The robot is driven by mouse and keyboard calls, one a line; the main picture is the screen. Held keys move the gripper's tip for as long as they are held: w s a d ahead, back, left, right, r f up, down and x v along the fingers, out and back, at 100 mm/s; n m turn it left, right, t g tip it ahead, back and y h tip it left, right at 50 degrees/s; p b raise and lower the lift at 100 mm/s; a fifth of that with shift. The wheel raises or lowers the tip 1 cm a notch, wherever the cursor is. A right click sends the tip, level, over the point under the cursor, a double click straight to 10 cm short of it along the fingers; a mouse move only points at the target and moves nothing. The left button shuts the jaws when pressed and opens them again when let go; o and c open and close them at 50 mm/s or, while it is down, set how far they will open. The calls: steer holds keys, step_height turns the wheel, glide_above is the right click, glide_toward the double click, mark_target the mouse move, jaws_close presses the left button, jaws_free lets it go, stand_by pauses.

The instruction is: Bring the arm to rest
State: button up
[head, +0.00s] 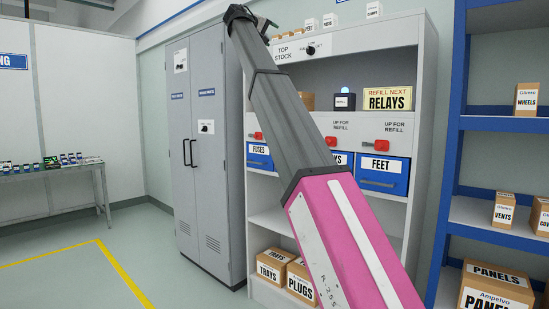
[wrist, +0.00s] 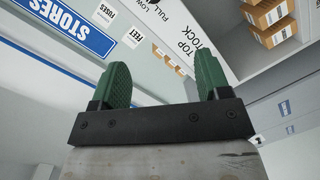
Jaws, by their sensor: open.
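My arm reaches up and away across the middle of the head view, a pink section low and a grey section above. My gripper is small and dark at the top end of the arm, near the top left of the white shelf unit (head: 430,60); its fingers are hard to make out there. In the wrist view my gripper (wrist: 163,78) shows two green fingers spread wide apart with nothing between them. The fingers point toward the upper part of the shelf unit and a blue STORES sign (wrist: 70,30).
A grey cabinet (head: 205,140) with closed doors stands left of the shelf unit. A blue rack (head: 483,123) with boxes is at the right. Blue bins marked FUSES (head: 259,157) and FEET (head: 382,175) sit mid-shelf. Open floor (head: 120,240) lies at the left.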

steer(key=w+d+f+g+y, duration=0.15)
steer(key=d+f, duration=0.25)
steer(key=f, duration=1.7)
steer(key=d+f+n+g+y, duration=0.15)
steer(key=d+f, duration=0.25)
steer(key=f, duration=1.7)
steer(key=w+d+f+g+y, duration=0.1)
steer(key=d+f+g+y, duration=0.15)
steer(key=f, duration=1.75)
steer(key=s+d+f+m+g+y, duration=0.1)
steer(key=s+d+f, duration=0.3)
steer(key=f, duration=0.5)
steer(key=s+d+f+g+y, duration=0.1)
steer(key=s+f, duration=0.5)
steer(key=f, duration=0.4)
steer(key=s+d+f+m+g+y, duration=0.1)
steer(key=s+d+f, duration=0.3)
steer(key=f, duration=0.5)
steer(key=s+d+f+m+g+y, duration=0.1)
steer(key=s+f, duration=0.7)
steer(key=s, duration=0.3)
steer(key=s+d+f+m+g+y, duration=0.1)
steer(key=s+f+g+y, duration=0.1)
steer(key=s+f, duration=0.6)
steer(key=s, duration=0.3)
steer(key=shift+s+f, duration=0.2)
steer(key=shift+f, duration=0.15)
steer(key=shift+g, duration=0.25)
